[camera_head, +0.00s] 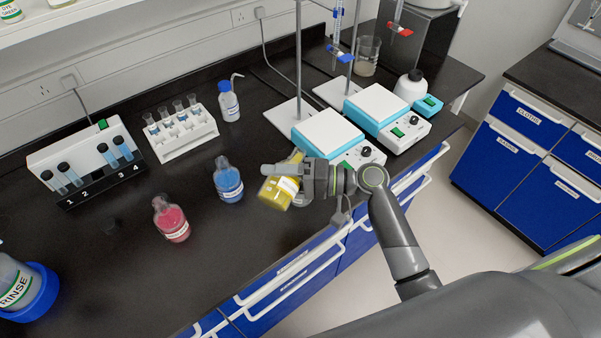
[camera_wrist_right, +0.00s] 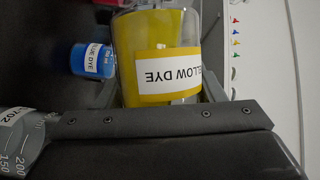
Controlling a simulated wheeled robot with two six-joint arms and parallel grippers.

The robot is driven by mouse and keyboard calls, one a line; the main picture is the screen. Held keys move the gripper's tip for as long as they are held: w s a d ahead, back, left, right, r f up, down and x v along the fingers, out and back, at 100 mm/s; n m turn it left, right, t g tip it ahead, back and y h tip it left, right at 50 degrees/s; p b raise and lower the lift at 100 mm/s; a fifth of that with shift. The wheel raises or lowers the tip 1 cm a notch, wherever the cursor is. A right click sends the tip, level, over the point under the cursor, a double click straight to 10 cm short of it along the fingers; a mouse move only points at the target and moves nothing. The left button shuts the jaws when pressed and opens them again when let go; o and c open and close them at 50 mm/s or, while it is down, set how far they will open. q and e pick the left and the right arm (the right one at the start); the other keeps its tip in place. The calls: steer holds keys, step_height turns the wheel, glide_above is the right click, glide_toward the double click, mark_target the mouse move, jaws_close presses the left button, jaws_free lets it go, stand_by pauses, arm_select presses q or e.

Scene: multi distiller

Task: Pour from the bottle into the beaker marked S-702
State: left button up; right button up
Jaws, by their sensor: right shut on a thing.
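My right gripper (camera_head: 300,182) is shut on the yellow dye bottle (camera_head: 276,193), beside the front hot plate. The bottle is tilted in the head view, its neck towards the upper right. In the right wrist view the bottle (camera_wrist_right: 160,35) shows yellow liquid and an upside-down YELLOW DYE label, held in the gripper (camera_wrist_right: 160,85). A graduated beaker (camera_wrist_right: 22,150) with a label ending in 702 is partly visible at the left edge of the wrist view. I cannot clearly make it out in the head view. My left gripper is not in view.
A blue bottle (camera_head: 228,180) and a red bottle (camera_head: 171,219) stand left of the gripper. Stirrer hot plates (camera_head: 333,136) with stands are behind it. Vial racks (camera_head: 182,135) are at the back left. A RINSE container (camera_head: 22,287) is at the front left. The front-middle bench is clear.

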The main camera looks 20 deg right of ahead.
steer(key=shift+r, duration=0.3)
stand_by(0.5)
steer(key=shift+f+m, duration=0.1)
steer(key=shift+m, duration=0.6)
stand_by(1.6)
